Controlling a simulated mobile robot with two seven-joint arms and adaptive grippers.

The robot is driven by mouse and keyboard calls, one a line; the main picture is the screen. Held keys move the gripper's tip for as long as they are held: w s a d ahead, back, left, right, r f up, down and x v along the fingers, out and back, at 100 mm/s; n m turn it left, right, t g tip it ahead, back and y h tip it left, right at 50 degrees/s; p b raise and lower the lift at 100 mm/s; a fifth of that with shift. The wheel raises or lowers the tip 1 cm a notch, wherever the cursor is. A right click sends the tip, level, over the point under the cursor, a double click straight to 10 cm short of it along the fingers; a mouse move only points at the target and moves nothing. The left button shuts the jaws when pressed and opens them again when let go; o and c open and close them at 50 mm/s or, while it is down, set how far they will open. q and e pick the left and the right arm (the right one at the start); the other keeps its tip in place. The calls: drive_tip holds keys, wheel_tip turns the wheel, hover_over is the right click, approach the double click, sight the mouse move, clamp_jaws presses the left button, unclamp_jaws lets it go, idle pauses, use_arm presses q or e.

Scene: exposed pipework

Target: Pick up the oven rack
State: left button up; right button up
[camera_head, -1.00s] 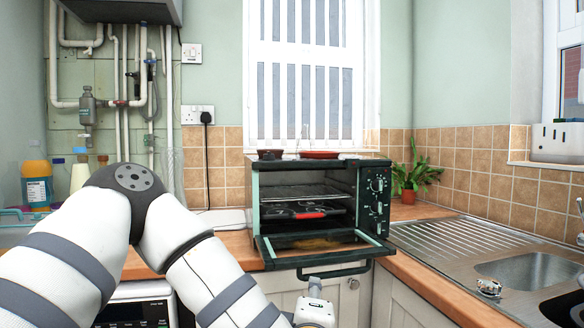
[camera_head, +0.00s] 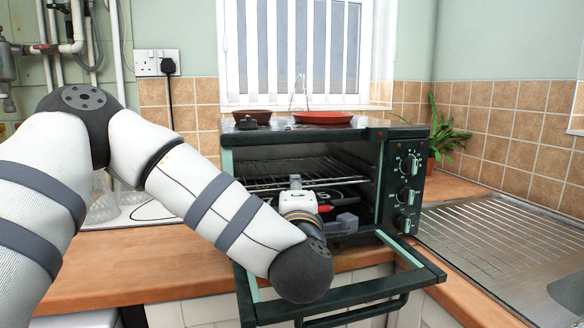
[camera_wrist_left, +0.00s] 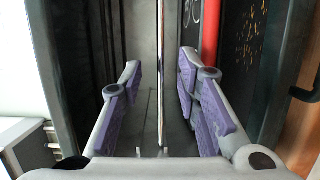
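The oven rack (camera_head: 275,172) is a wire shelf inside the open toaster oven (camera_head: 398,150), in its upper part. My left arm reaches in from the left. Its gripper (camera_head: 343,222) is at the oven's mouth, low in front of the rack and partly hidden by my wrist. In the left wrist view the gripper (camera_wrist_left: 161,72) is open, with purple pads apart. A thin metal rod (camera_wrist_left: 161,45), which looks like the rack's front bar, runs between the fingers without touching either pad. My right gripper is not in view.
The oven door (camera_head: 345,292) hangs open over the counter edge. A dark tray with a red part (camera_head: 327,209) sits below the rack; red also shows beside the right finger. A red dish (camera_head: 322,117) and brown bowl (camera_head: 252,115) stand on top. A plant (camera_head: 447,135) is at right.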

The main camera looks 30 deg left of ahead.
use_arm(q)
approach(293, 171)
drive_tip(key=x, duration=0.5)
drive_tip(key=shift+a+f, duration=0.1)
drive_tip(key=shift+f, duration=0.1)
clamp_jaws()
drive_tip(key=shift+r, duration=0.1)
